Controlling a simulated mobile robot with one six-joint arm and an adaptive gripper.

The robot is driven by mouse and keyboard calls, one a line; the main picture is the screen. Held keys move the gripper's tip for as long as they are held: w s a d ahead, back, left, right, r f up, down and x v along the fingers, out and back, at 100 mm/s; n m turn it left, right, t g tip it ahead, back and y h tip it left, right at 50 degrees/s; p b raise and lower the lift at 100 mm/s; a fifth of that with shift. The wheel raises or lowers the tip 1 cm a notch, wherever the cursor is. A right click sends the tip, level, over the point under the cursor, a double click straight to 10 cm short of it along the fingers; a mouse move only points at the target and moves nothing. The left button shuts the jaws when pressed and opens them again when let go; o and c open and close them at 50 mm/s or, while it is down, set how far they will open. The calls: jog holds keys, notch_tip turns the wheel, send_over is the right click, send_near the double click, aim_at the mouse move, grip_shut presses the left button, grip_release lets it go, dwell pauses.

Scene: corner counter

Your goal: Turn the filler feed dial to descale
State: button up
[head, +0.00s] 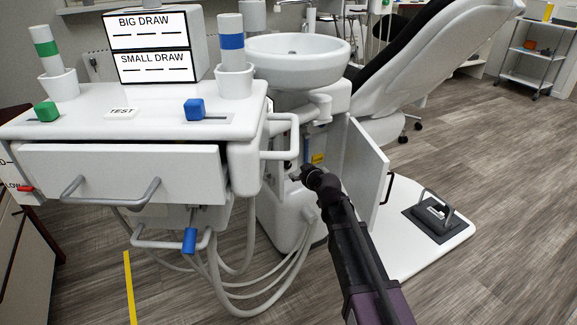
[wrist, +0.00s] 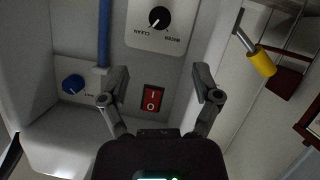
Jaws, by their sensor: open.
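In the wrist view a black round dial (wrist: 159,17) with a white pointer mark sits on a pale plate, its top near the picture edge. The small lettering below it is upside down and hard to read; I cannot confirm it is the filler feed dial. A blue knob (wrist: 73,84) with a small label is on the panel at left. My gripper (wrist: 160,88) is open and empty, its fingers spread either side of a red rocker switch (wrist: 152,98) in the picture. In the head view my gripper (head: 299,172) is at the open cabinet under the basin.
A blue pipe (wrist: 103,35) runs beside the dial plate. A yellow-handled lever (wrist: 262,61) juts out at right. In the head view the cabinet door (head: 366,168) stands open right of my arm, and a white drawer unit (head: 120,172) is at left.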

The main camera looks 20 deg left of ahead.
aim_at(288, 165)
jog(key=b+x, duration=0.4)
jog(key=x, duration=0.9)
grip_shut()
